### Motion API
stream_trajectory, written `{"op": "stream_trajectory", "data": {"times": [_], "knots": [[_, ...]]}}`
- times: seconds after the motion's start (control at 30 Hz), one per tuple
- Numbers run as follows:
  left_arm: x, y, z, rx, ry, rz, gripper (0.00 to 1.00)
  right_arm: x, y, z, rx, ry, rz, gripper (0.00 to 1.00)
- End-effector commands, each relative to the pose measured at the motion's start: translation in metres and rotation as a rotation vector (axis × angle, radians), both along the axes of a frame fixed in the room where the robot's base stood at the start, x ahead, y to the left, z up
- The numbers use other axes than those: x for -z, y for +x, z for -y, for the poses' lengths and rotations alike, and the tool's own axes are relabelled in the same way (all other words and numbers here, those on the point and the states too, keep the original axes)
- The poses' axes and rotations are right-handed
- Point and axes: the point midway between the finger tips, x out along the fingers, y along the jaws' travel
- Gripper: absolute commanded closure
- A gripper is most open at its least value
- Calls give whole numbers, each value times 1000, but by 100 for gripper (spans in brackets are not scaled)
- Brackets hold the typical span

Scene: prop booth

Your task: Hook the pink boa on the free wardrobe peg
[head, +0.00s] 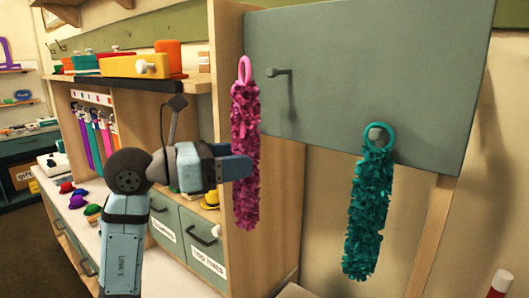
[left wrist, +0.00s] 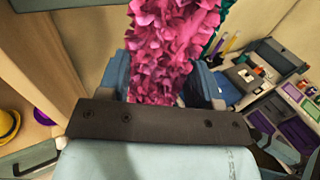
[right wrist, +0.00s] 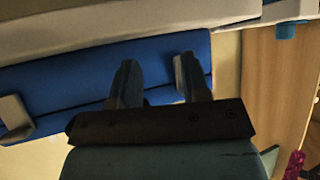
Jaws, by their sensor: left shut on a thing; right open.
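The pink boa (head: 245,150) hangs upright with a pink ring (head: 245,69) at its top. My left gripper (head: 236,168) is shut on it around the middle; in the left wrist view the boa (left wrist: 170,45) stands between the fingers. The free peg (head: 279,73) sticks out of the grey-green board (head: 400,60), to the right of the ring and apart from it in the picture. A teal boa (head: 366,215) hangs by its ring on the other peg (head: 376,135). My right gripper (right wrist: 158,80) is open and empty in the right wrist view, before a blue surface (right wrist: 75,85).
A wooden upright panel (head: 228,40) stands just behind the boa. At left, a shelf holds coloured boxes (head: 135,66), and a counter (head: 110,225) with hats and grey drawers (head: 205,240) runs below. A yellow hat (left wrist: 8,122) is near the left wrist.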

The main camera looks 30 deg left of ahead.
Motion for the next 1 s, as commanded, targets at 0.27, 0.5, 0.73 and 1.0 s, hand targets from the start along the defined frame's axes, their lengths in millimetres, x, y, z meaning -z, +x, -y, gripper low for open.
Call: {"op": "stream_trajectory", "data": {"times": [0.27,0.5,0.73,1.0], "knots": [[-1,3,-1,-3,-9,11,65,0,-2,-3,-4,4,-4,57],[1,16,1,-1,-8,9,65,0,-5,-7,-5,11,-9,57],[2,30,2,-2,-8,10,65,-2,-3,-4,0,8,-4,57],[4,46,3,-1,-8,10,65,-4,-2,-2,1,5,-2,57]]}}
